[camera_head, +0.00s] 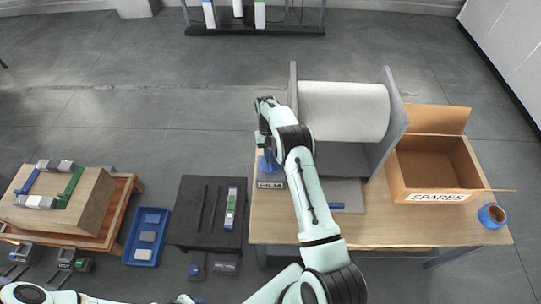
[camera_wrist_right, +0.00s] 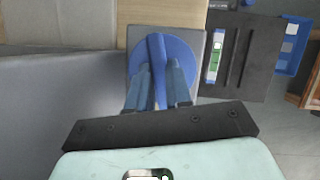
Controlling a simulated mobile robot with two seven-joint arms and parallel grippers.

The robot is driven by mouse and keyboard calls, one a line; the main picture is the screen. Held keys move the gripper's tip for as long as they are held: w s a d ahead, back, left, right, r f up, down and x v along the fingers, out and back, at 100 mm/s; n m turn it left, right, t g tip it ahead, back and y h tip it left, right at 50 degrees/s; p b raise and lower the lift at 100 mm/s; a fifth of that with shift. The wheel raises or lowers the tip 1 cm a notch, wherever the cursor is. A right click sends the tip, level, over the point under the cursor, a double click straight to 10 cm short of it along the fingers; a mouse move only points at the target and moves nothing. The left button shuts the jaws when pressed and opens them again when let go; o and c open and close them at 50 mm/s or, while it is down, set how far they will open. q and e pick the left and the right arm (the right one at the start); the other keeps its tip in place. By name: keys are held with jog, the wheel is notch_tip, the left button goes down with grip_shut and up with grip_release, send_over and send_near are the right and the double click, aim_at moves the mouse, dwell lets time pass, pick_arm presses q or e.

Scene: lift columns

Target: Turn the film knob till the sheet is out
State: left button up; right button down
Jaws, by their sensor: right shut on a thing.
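The film knob (camera_head: 268,165) is a blue disc with a raised blue grip bar, on a grey box at the left of the roll stand. It also shows in the right wrist view (camera_wrist_right: 185,55). My right gripper (camera_wrist_right: 158,80) is shut on the knob's bar, one finger on each side. In the head view my right gripper (camera_head: 265,151) reaches the knob from behind and partly hides it. A wide pale roll (camera_head: 343,110) sits between two grey side plates. A flat grey surface (camera_head: 348,188) lies in front of it; I cannot tell whether it is sheet. My left gripper does not show.
An open cardboard box marked SPARES (camera_head: 437,165) and a blue tape roll (camera_head: 492,215) are on the wooden table (camera_head: 290,230). A black stand (camera_head: 190,230) and a blue tray (camera_head: 148,236) are to the left. Bare floor lies behind the table.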

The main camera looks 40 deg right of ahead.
jog(key=shift+m, duration=0.4)
jog(key=c, duration=1)
grip_release()
jog(key=shift+c, duration=0.2)
jog(key=shift+v, duration=3.8)
